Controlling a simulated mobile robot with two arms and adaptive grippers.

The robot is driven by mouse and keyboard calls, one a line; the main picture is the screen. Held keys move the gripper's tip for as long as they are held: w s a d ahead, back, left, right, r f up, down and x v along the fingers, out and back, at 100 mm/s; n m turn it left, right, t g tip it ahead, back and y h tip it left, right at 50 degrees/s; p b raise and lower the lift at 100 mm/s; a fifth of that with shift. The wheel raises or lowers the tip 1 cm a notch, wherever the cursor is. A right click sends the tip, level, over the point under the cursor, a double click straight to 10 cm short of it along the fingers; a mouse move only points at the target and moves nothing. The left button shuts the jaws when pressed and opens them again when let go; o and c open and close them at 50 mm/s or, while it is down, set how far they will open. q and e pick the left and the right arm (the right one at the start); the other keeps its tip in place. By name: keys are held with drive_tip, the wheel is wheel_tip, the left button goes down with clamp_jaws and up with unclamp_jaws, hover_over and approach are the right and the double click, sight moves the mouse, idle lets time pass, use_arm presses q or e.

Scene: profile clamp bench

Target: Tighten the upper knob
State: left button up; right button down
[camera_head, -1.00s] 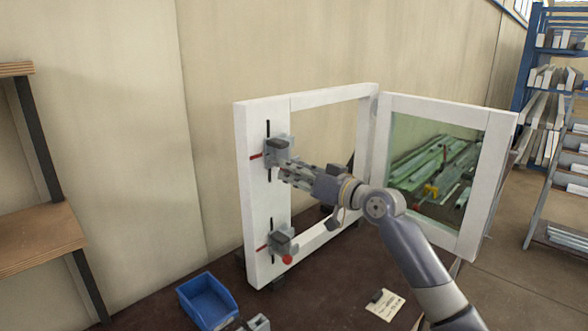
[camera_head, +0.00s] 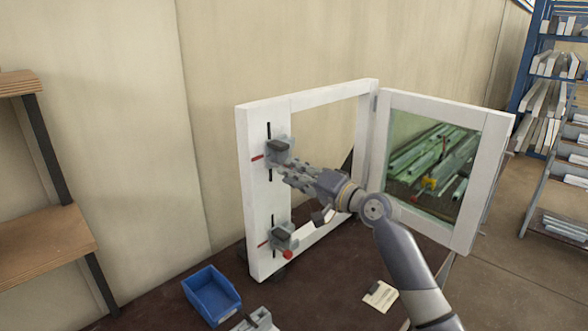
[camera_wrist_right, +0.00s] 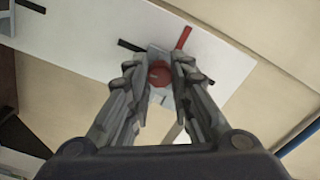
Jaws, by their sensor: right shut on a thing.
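A white frame (camera_head: 262,215) stands upright on the bench, with two grey clamps on its left post. The upper clamp (camera_head: 280,148) sits by a red mark and black lines. Its red upper knob (camera_wrist_right: 159,73) shows between the fingertips in the right wrist view; in the head view the fingers hide it. My right gripper (camera_head: 283,172) reaches in from the right and is shut on this knob; it also shows in the wrist view (camera_wrist_right: 159,78). The lower clamp (camera_head: 283,236) has a red knob (camera_head: 288,254) and is untouched. My left gripper is not in view.
A hinged glazed panel (camera_head: 486,185) stands open at the frame's right. A blue bin (camera_head: 212,296) and a partly cut-off grey part (camera_head: 256,321) lie on the bench front. A pale card (camera_head: 380,296) lies right. A wooden shelf (camera_head: 45,240) stands left.

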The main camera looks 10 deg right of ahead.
drive_tip(key=shift+m, duration=0.4)
drive_tip(key=c, duration=1.4)
unclamp_jaws()
drive_tip(key=v, duration=1.2)
drive_tip(key=shift+f, duration=0.1)
